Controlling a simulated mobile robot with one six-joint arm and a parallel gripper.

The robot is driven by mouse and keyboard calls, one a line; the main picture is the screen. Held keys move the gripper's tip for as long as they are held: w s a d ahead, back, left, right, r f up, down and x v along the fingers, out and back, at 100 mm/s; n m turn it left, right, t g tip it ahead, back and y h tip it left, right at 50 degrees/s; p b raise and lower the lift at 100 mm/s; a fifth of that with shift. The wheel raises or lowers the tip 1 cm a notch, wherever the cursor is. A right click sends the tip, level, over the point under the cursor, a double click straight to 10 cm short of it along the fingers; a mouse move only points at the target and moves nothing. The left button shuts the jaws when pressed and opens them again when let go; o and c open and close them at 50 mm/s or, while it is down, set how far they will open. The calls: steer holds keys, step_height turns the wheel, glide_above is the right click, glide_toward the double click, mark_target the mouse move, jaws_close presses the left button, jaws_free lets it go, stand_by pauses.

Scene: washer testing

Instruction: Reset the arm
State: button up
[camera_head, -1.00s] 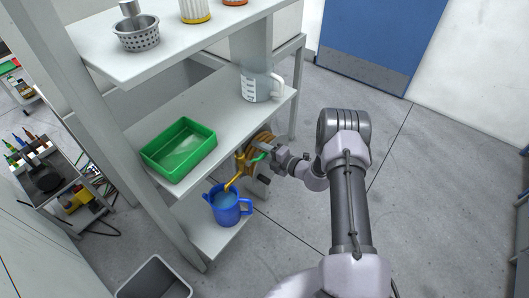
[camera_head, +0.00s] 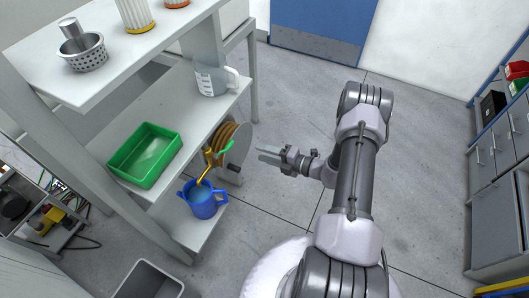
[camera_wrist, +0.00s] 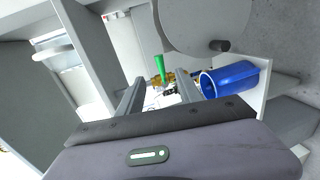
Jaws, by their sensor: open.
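My gripper (camera_head: 268,153) is open and empty. It hangs in free air to the right of the shelf unit, apart from the hose reel (camera_head: 232,146) and the brass tap with the green handle (camera_head: 213,157). My arm reaches in from the right. In the wrist view the two fingers (camera_wrist: 157,97) stand apart with nothing held between them. The green handle (camera_wrist: 160,67) shows beyond them. A blue jug (camera_head: 203,202) with liquid in it stands upright on the low shelf below the tap. It also shows in the wrist view (camera_wrist: 232,79).
A green tray (camera_head: 124,172) and a clear measuring jug (camera_head: 208,82) stand on the middle shelf. A metal basket (camera_head: 83,62) is on the top shelf. A grey bin (camera_head: 148,282) stands in front. Drawer cabinets (camera_head: 490,160) are at the right. The floor around my arm is clear.

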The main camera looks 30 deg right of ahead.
steer(key=a+r+n+g+y, duration=0.25)
steer(key=a+r+n, duration=0.25)
steer(key=r+n, duration=0.25)
steer(key=a+r+n+g+y, duration=0.1)
steer(key=a+r+n+g, duration=0.4)
steer(key=r, duration=0.3)
steer(key=s+a+r+n+g+h, duration=0.3)
steer(key=s+a+r+n, duration=0.5)
steer(key=r+n, duration=0.3)
steer(key=s+r+n+t+h, duration=0.1)
steer(key=s+r+n+h, duration=0.2)
steer(key=s+n, duration=0.5)
steer(key=s+r+n+t+h, duration=0.2)
steer(key=s+r+n+h, duration=0.2)
steer(key=s+n, duration=0.4)
steer(key=r+n+b, duration=0.1)
steer(key=n, duration=0.2)
steer(key=shift+d+n, duration=0.25)
steer(key=shift+n, duration=0.1)
